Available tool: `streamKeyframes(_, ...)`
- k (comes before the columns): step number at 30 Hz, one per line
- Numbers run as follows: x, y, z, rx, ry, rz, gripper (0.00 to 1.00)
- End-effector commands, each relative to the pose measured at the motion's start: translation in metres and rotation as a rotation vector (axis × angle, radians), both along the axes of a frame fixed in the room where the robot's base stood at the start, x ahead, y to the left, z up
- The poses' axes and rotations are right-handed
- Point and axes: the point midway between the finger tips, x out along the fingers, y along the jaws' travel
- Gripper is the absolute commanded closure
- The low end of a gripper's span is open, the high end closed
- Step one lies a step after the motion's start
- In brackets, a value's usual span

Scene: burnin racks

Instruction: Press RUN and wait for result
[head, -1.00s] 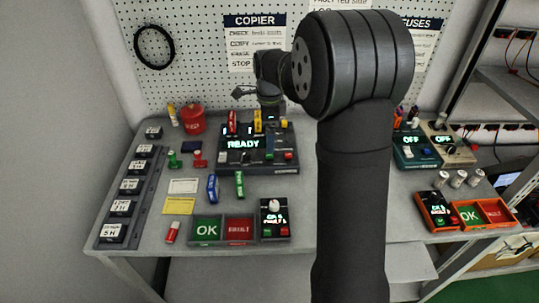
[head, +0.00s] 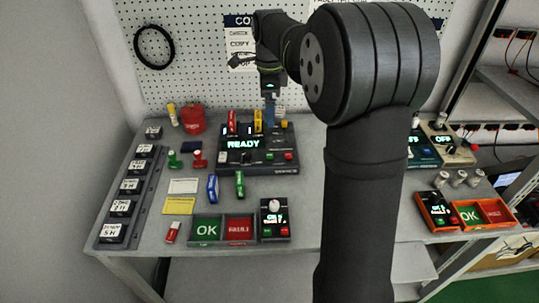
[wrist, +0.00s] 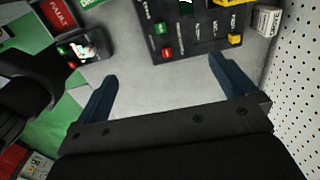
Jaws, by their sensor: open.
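The dark copier unit (head: 258,166) stands at the back of the grey table, its display (head: 243,144) lit READY. Red and yellow sticks stand upright in it. A green button (head: 270,156) and a red button (head: 289,156) are on its front right; I cannot read their labels. In the wrist view the unit (wrist: 200,48) shows its green button (wrist: 162,27) and red button (wrist: 166,54). My gripper (head: 270,112) points down at the unit's back right edge. Its blue fingers (wrist: 160,82) are apart and empty, over bare table beside the unit in the wrist view.
Green OK (head: 207,229) and red FAULT (head: 239,229) trays sit at the front, beside a small tester (head: 275,219). A red pot (head: 193,119) stands left. A labelled rack (head: 117,226) lines the left edge.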

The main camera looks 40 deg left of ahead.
Motion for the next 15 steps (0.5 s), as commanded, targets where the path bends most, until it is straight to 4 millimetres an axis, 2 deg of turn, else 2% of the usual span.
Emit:
streamKeyframes(4, -0.0001, -0.0001, 0.0085, 0.000, 0.000, 0.000, 0.00)
streamKeyframes(11, -0.0001, -0.0001, 0.0092, -0.001, 0.001, 0.000, 0.00)
streamKeyframes(15, -0.0001, -0.0001, 0.0090, -0.001, 0.001, 0.000, 0.26)
